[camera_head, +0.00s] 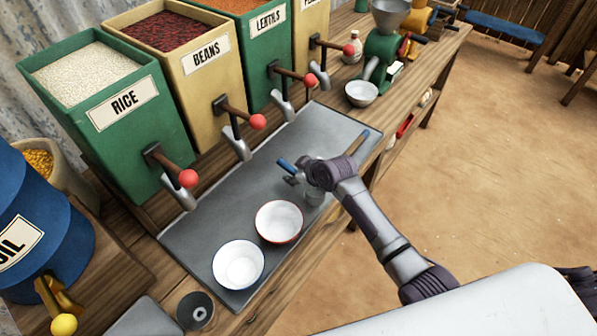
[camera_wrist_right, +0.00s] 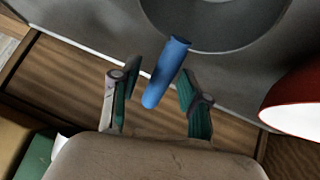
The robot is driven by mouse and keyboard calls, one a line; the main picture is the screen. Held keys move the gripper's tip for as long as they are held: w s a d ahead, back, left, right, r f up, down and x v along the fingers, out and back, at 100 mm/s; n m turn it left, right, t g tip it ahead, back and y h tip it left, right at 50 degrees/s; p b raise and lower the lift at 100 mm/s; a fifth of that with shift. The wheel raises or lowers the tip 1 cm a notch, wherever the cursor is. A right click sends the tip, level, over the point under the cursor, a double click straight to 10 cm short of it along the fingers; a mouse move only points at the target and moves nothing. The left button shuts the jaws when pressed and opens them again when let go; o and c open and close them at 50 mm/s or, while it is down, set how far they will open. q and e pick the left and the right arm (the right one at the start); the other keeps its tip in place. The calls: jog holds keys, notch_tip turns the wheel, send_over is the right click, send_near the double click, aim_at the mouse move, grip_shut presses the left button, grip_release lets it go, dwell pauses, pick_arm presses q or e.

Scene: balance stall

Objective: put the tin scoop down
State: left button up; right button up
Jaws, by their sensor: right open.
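The tin scoop's blue handle (camera_wrist_right: 168,70) shows between the fingers of my right gripper (camera_wrist_right: 155,103) in the right wrist view. The fingers are apart, with a gap on both sides of the handle. In the head view the blue handle (camera_head: 286,164) pokes out at the left of my right gripper (camera_head: 293,180), over the grey metal tray. A grey tin cup shape (camera_head: 315,196) shows just below the wrist; the arm hides part of it, and I cannot tell whether it is the scoop's bowl. My left gripper is not in view.
A red-rimmed bowl (camera_head: 279,222) and a blue-rimmed bowl (camera_head: 238,265) stand on the grey tray (camera_head: 190,240). A blue-tipped stick (camera_head: 357,143) lies at the tray's right end. Dispenser levers with red knobs (camera_head: 188,178) jut out over the tray's back.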

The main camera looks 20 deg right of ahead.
jog(key=v, duration=1.2)
jog(key=shift+o, duration=0.2)
jog(key=shift+d, duration=0.1)
